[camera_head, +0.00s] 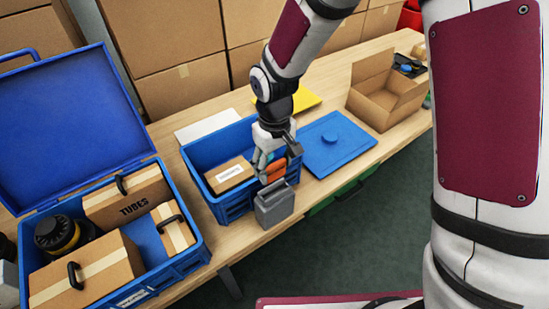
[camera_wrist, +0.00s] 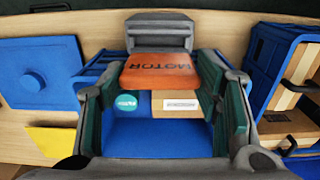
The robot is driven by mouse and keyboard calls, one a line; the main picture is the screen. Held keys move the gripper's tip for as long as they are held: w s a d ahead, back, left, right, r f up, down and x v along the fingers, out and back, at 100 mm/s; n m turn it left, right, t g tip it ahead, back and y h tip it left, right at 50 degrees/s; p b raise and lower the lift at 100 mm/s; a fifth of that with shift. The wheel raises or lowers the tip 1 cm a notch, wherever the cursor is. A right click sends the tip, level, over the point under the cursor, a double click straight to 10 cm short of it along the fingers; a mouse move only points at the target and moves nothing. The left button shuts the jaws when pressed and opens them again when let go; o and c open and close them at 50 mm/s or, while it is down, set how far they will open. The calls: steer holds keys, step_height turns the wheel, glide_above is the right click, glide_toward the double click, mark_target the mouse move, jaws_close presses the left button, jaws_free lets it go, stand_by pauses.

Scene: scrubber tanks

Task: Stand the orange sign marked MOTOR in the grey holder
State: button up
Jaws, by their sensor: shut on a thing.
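The orange sign (camera_head: 275,169) is between the fingers of my gripper (camera_head: 272,163), which is shut on it. In the wrist view the sign (camera_wrist: 156,70) shows its dark MOTOR lettering upside down, with a green-padded finger on each side. The grey holder (camera_head: 274,207) stands at the front edge of the bench, by the open blue crate. In the head view the sign is just above and behind the holder. In the wrist view the holder (camera_wrist: 158,30) is just beyond the sign's far edge. I cannot tell whether they touch.
The open blue crate (camera_head: 232,213) under my gripper holds a labelled cardboard box (camera_head: 228,174) and a teal item (camera_wrist: 126,102). A blue lid (camera_head: 333,146) lies to its right. A larger blue case (camera_head: 188,258) with boxes stands left. An open carton (camera_head: 383,97) is farther right.

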mark_target(275, 179)
steer(key=shift+f+b, duration=1.05)
steer(key=shift+f, duration=1.3)
steer(key=shift+f+b, duration=0.55)
steer(key=shift+f, duration=0.9)
stand_by(0.6)
steer(key=o, duration=1.7)
steer(key=shift+r, duration=0.1)
steer(key=shift+r+p, duration=1.9)
steer(key=shift+r, duration=1.55)
